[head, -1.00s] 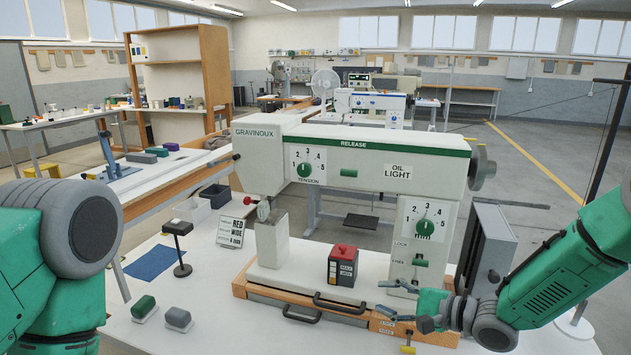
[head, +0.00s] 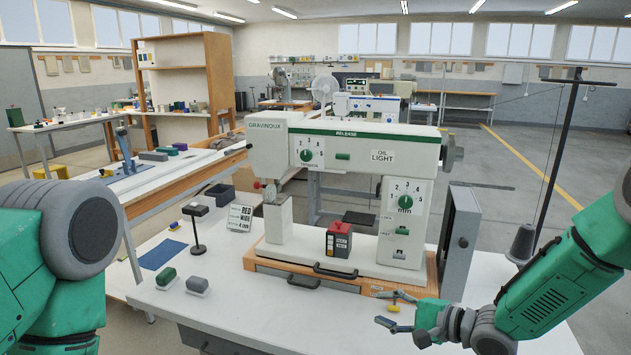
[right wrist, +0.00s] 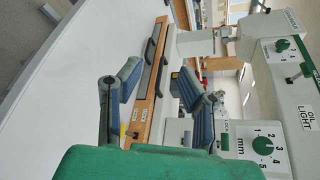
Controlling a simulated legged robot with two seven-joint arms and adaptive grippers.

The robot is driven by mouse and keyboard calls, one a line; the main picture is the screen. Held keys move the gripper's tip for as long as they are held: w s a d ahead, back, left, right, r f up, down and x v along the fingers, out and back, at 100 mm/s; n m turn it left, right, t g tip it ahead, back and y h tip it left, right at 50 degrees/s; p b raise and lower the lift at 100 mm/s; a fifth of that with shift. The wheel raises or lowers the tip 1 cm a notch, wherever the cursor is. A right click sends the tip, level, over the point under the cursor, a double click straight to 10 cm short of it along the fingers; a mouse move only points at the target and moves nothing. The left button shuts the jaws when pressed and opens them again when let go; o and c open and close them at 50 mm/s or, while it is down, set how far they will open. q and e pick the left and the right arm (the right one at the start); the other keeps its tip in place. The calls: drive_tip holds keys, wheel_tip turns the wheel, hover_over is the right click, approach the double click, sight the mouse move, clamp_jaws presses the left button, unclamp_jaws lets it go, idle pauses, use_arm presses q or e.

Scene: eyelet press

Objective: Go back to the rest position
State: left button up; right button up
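My right gripper (head: 390,311) is in front of the right end of the eyelet press (head: 345,190), above the white table. Its two fingers are spread and nothing is between them. The right wrist view also shows the open fingers of this gripper (right wrist: 152,100), with the press's wooden base (right wrist: 150,85) beyond them. My left arm (head: 60,250) fills the left edge of the head view. Its gripper is out of the picture.
A red and black box (head: 339,240) stands on the press base. Green and grey blocks (head: 197,284) lie on the white table (head: 255,325). A lamp-like stand (head: 197,225) and a sign card (head: 240,217) are at left. A grey panel (head: 459,242) stands right of the press.

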drive_tip(key=s+d+f+n+g+h+b, duration=0.3)
drive_tip(key=s+f+n+h+b, duration=0.25)
drive_tip(key=s+f, duration=1.3)
drive_tip(key=s+d+f+n+g+h+b, duration=0.2)
drive_tip(key=s+d+f+n+h, duration=0.1)
drive_tip(key=s, duration=0.7)
drive_tip(key=s+d+f+n+g+h+b, duration=0.1)
drive_tip(key=s+d+f+n+g+h, duration=0.2)
drive_tip(key=s, duration=0.7)
drive_tip(key=d+f+n, duration=0.2)
drive_tip(key=d, duration=0.2)
drive_tip(key=shift+s+d+f+g+b, duration=0.2)
drive_tip(key=shift+s+f+g+b, duration=0.1)
drive_tip(key=shift+s+f+b, duration=0.1)
drive_tip(key=shift+w, duration=0.2)
